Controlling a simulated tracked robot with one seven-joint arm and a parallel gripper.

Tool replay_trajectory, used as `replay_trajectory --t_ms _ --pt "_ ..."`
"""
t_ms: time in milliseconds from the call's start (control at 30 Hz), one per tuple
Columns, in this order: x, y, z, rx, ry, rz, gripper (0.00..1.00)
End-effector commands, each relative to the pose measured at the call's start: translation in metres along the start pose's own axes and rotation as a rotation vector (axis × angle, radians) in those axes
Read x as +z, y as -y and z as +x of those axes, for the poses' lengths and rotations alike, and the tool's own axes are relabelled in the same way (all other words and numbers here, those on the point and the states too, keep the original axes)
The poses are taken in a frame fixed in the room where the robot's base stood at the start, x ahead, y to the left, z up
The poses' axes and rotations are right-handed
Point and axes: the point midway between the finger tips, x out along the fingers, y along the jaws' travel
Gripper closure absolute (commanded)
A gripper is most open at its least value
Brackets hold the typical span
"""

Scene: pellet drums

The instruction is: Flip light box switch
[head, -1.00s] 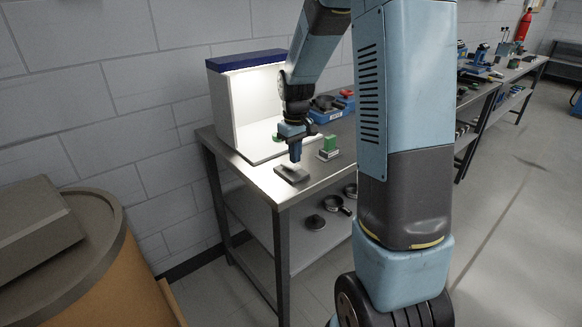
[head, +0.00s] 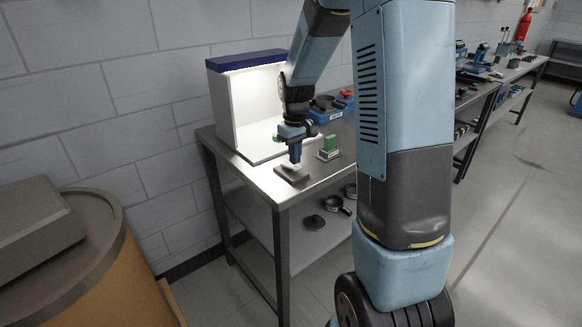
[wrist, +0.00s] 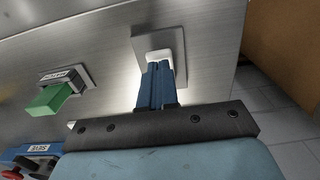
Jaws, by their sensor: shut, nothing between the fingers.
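The light box (head: 226,108) is a white open-fronted box with a blue top, lit inside, standing on the steel bench. A small grey plate (head: 291,175) lies on the bench in front of it; it also shows in the wrist view (wrist: 176,42) with a white rocker (wrist: 159,56) on it. My gripper (head: 295,160) points down over this plate. In the wrist view its blue fingers (wrist: 157,82) are together and empty, their tips at the white rocker. Whether they touch it I cannot tell. The fingers hide part of the rocker.
A green block on a labelled base (head: 329,146) stands just right of my gripper; it also shows in the wrist view (wrist: 50,98). A blue tray (head: 328,110) with dark items is behind it. A large orange drum (head: 140,265) stands at the left.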

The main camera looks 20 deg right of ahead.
Motion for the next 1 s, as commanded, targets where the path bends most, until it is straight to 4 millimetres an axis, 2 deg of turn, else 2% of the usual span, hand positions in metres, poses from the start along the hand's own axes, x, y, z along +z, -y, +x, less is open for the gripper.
replay_trajectory --t_ms 1000 --pt "0.000 0.000 0.013 0.000 0.000 0.000 1.00"
